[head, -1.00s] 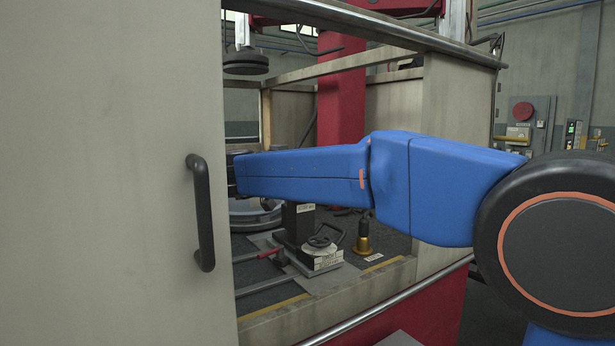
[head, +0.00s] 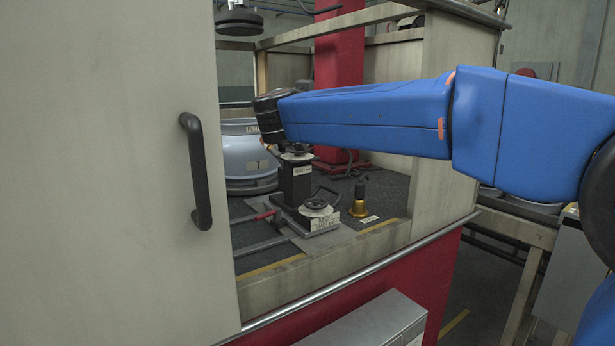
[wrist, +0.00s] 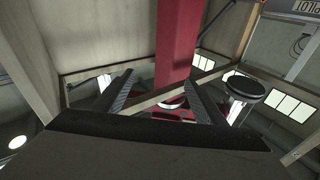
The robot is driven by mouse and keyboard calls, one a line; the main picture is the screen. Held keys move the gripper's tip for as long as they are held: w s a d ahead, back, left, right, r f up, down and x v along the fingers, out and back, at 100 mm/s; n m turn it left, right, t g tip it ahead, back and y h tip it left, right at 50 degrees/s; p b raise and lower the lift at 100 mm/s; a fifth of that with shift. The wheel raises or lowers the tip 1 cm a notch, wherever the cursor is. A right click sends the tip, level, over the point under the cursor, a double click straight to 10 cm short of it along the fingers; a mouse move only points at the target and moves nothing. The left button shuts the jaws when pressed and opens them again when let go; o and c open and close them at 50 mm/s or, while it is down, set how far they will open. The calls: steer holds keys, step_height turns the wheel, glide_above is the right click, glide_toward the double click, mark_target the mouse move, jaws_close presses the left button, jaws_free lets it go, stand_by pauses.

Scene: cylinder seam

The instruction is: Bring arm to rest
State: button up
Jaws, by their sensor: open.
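My blue arm (head: 365,115) reaches from the right across the opening of the machine enclosure in the head view. Its dark wrist end (head: 270,115) is inside the opening, above and in front of a pale blue-grey cylinder (head: 247,160). My gripper's fingers cannot be made out in the head view. In the wrist view my gripper (wrist: 158,95) shows two dark fingers spread wide apart with nothing between them. Beyond them are a red column (wrist: 172,45) and the enclosure frame.
A sliding door (head: 110,180) with a black handle (head: 197,170) covers the left. A dark fixture (head: 296,180), a wheel-topped block (head: 318,210) and a brass-based piece (head: 359,200) stand on the enclosure floor. A black disc (head: 239,20) hangs above. A grey box (head: 375,322) is below the sill.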

steer(key=s+d+f+n+g+y, duration=0.1)
steer(key=s+d+f+g, duration=0.3)
steer(key=s+d+f, duration=0.4)
steer(key=s+d+f+n+g+y, duration=0.2)
steer(key=s+d+f+g, duration=0.3)
steer(key=s+f, duration=1.6)
steer(key=s+d+f+n+g+y, duration=0.2)
steer(key=s+d+f+g+y, duration=0.1)
steer(key=s+d+f, duration=1)
step_height(320, 180, down, 3)
steer(key=shift+s+f+g+y, duration=0.15)
steer(key=shift+s+g+y, duration=0.25)
steer(key=shift+s+g, duration=0.6)
